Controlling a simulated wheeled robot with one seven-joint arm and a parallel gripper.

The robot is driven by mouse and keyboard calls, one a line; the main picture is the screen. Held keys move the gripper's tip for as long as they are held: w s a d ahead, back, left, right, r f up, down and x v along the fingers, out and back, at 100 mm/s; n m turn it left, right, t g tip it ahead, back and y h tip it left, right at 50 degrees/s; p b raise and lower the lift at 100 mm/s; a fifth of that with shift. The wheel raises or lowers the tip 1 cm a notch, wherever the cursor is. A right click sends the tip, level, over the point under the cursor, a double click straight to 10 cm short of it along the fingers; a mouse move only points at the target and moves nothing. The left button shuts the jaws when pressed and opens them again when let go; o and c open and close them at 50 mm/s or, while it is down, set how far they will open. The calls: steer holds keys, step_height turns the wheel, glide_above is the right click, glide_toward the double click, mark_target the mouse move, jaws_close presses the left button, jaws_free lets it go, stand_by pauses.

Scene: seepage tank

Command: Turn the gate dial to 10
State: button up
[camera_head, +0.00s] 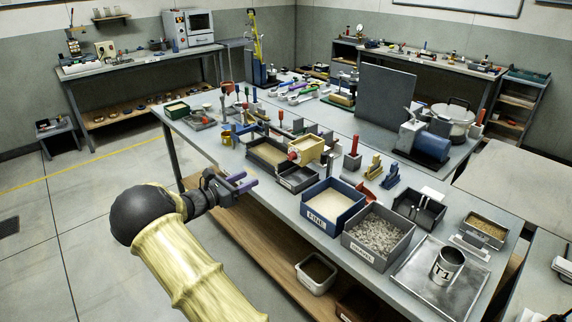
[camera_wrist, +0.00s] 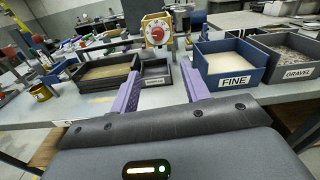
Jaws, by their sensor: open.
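The gate dial is a round red knob with a pale scale face (camera_wrist: 157,32) on the front of a yellow box (camera_head: 308,149). The red knob (camera_head: 293,155) also shows in the head view, facing the table's front edge. I cannot read its setting. My gripper (camera_head: 246,180) is open and empty, with two purple fingers pointing at the table. It is apart from the dial, in front of it and to its left in the head view. In the wrist view the dial stands beyond and between the fingertips (camera_wrist: 160,72).
A sand-filled dark tray (camera_head: 250,158) and a small grey bin (camera_head: 297,187) sit near the dial. The blue FINE bin (camera_head: 320,222) and GRAVEL bin (camera_head: 362,255) stand along the front edge. A red-handled block (camera_head: 353,162) is right of the dial.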

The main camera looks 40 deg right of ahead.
mark_target(289, 157)
steer(key=shift+w+r, duration=0.15)
steer(key=shift+w, duration=0.05)
steer(key=d, duration=0.5)
steer(key=w+d+p, duration=0.1)
steer(key=d, duration=0.5)
steer(key=d+p, duration=0.1)
steer(key=d, duration=0.5)
steer(key=shift+w+d, duration=0.15)
steer(key=c, duration=1)
